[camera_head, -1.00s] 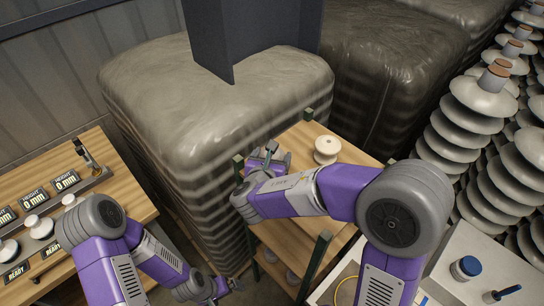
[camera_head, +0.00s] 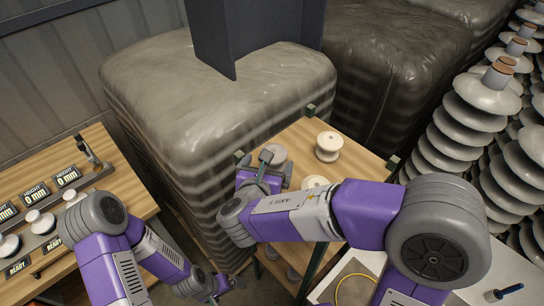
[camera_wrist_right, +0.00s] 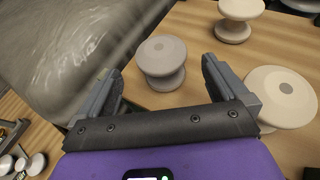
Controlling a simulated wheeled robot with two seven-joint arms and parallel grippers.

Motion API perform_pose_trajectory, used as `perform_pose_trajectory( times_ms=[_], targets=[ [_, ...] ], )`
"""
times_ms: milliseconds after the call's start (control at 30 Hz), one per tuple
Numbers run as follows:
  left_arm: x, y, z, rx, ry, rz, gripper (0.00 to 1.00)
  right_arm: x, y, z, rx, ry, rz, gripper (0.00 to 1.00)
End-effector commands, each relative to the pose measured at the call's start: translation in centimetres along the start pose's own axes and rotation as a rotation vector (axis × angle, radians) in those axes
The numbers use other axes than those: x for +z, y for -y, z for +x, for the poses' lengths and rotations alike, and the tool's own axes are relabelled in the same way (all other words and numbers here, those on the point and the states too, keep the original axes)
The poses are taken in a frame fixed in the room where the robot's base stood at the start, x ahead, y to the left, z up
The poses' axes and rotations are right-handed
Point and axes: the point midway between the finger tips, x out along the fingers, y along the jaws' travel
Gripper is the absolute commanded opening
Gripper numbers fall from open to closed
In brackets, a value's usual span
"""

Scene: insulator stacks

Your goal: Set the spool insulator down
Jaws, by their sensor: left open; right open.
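A grey spool insulator (camera_head: 276,156) stands upright on the wooden rack top (camera_head: 350,177). It also shows in the right wrist view (camera_wrist_right: 162,58), just beyond and between the fingertips, with space to each finger. My right gripper (camera_head: 272,166) is open and empty, low at the rack's left side; its arm hides part of the rack. My left gripper (camera_head: 218,289) is low at the bottom, apart from the rack and open.
A white spool (camera_head: 328,147) stands behind right of the grey one, and a cream spool (camera_head: 314,183) stands close to my right arm. Green corner posts (camera_head: 310,109) rise from the rack. A wrapped pallet (camera_head: 210,90) adjoins it. A gauge bench (camera_head: 120,170) is at left.

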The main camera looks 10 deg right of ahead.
Motion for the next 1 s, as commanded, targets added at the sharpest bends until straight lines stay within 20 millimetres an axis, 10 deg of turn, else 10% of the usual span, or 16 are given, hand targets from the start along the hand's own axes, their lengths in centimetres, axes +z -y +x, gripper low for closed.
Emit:
perform_pose_trajectory(
  times_ms=[300,1000],
  targets=[
    [0.0,0.1,0.3,0.0,0.0,0.0,1.0,0.0,0.0,-4.4,0.001,0.0,0.001,1.0],
    [0.0,0.1,0.3,0.0,0.0,0.0,1.0,0.0,0.0,-4.7,-0.001,0.0,0.001,1.0]
  ],
)
